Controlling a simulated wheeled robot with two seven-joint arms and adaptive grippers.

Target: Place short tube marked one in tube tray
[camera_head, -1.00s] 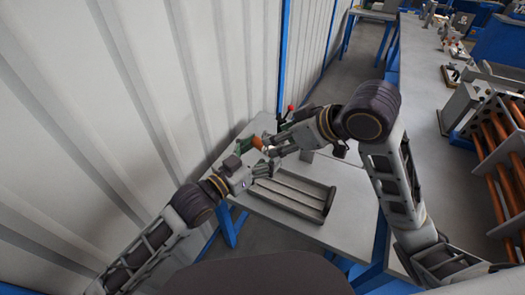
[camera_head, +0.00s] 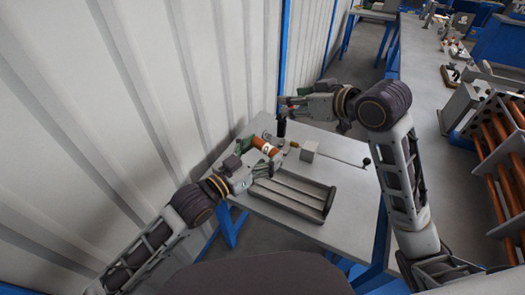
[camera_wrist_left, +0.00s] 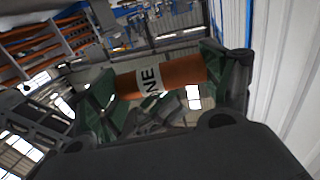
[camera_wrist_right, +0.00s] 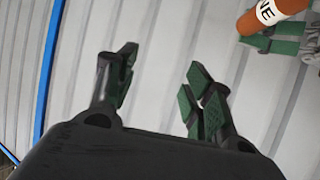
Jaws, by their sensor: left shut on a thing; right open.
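The short orange tube (camera_head: 260,145) has a white band and is held above the table. In the left wrist view the tube (camera_wrist_left: 185,77) lies crosswise between green finger pads, with "NE" readable on its band. My left gripper (camera_head: 256,160) is shut on it. The tube's end (camera_wrist_right: 262,18) and the left fingers also show in the right wrist view. My right gripper (camera_head: 286,108) is farther back, apart from the tube; its fingers (camera_wrist_right: 160,80) are open and empty. The grey tube tray (camera_head: 294,196) lies on the table, with long empty channels, in front of the tube.
A small grey block (camera_head: 309,150) and a thin rod with a black ball end (camera_head: 366,162) are on the table (camera_head: 350,195) behind the tray. A ribbed wall (camera_head: 170,80) runs close along the left. A rack of long orange tubes (camera_head: 500,150) stands at the right.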

